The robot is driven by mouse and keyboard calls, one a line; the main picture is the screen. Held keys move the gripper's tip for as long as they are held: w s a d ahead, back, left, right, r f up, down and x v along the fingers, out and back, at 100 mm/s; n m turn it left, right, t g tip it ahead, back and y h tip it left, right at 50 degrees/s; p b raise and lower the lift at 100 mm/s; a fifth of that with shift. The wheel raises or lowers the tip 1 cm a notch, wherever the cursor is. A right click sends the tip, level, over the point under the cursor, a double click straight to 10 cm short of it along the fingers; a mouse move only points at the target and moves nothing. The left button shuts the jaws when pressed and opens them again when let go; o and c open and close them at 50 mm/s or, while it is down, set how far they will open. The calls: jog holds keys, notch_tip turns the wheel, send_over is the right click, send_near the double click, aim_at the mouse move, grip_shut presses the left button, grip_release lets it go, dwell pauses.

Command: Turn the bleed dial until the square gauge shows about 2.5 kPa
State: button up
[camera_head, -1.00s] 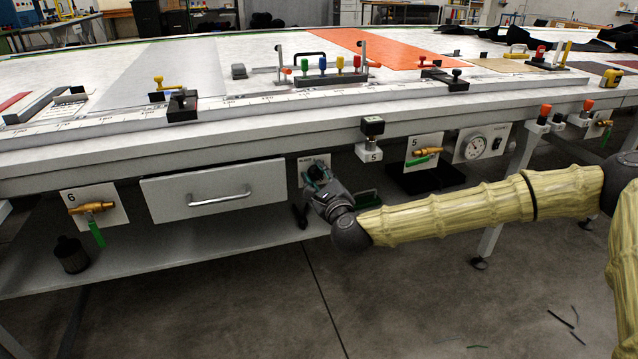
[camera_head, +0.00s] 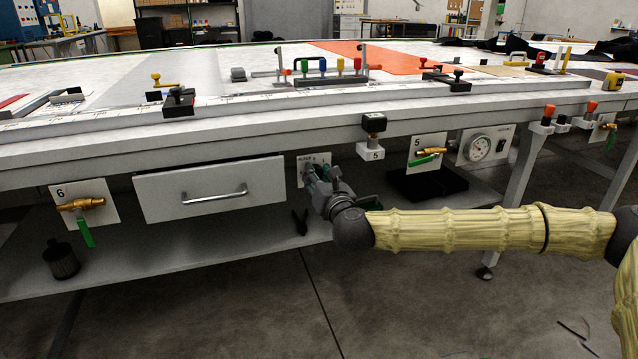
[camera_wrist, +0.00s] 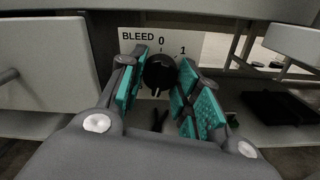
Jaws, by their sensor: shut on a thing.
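The bleed dial (camera_wrist: 159,72) is a round black knob on a white plate (camera_wrist: 130,42) marked BLEED, with 0 and 1 printed above it. My gripper (camera_wrist: 172,82) is shut on the dial, its teal pads on either side. In the head view my gripper (camera_head: 318,176) is at the plate under the table edge and hides the dial. A pale mark shows low on the knob; its exact setting cannot be read. A gauge (camera_head: 480,148) with a round face on a white rectangular panel is to the right; its reading is too small to tell.
A drawer (camera_head: 212,190) with a bar handle is left of the plate. A black box (camera_head: 374,124) on the bracket marked 5 and a brass valve (camera_head: 430,152) with a green lever are to the right. A lower shelf (camera_head: 170,248) runs beneath.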

jog(key=shift+m+b, duration=0.55)
jog(key=shift+m, duration=0.65)
jog(key=o, duration=1.1)
jog(key=shift+c, duration=0.2)
jog(key=v, duration=1.2)
